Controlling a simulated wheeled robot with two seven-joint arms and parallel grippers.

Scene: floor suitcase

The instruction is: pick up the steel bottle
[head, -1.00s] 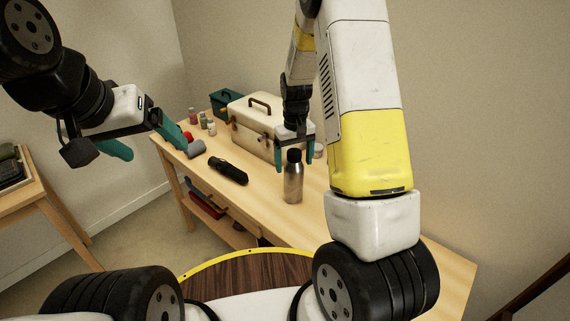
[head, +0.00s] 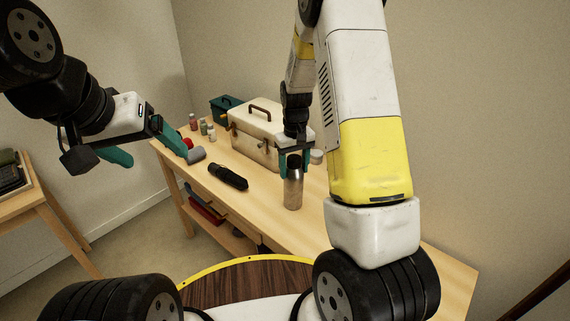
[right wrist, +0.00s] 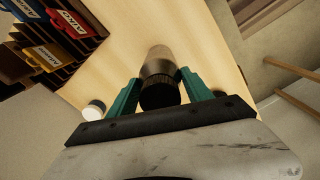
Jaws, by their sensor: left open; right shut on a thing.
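The steel bottle (head: 293,190) stands upright on the wooden table, a silver body with a black cap. My right gripper (head: 296,172) comes down from above, with its teal fingers on either side of the bottle's upper part, shut on it. In the right wrist view the bottle (right wrist: 159,66) shows between the two fingers of the right gripper (right wrist: 162,92), its black cap toward the camera. Its base appears to be at the tabletop; I cannot tell any gap. My left gripper (head: 147,150) is open and empty, at the left, beyond the table's left end.
A cream toolbox (head: 255,138) stands behind the bottle, with a teal box (head: 224,106) further back. A black object (head: 228,176) lies left of the bottle. Small bottles, a red item and a grey cylinder (head: 197,155) sit at the table's left end. A white-lidded jar (head: 317,157) is close behind.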

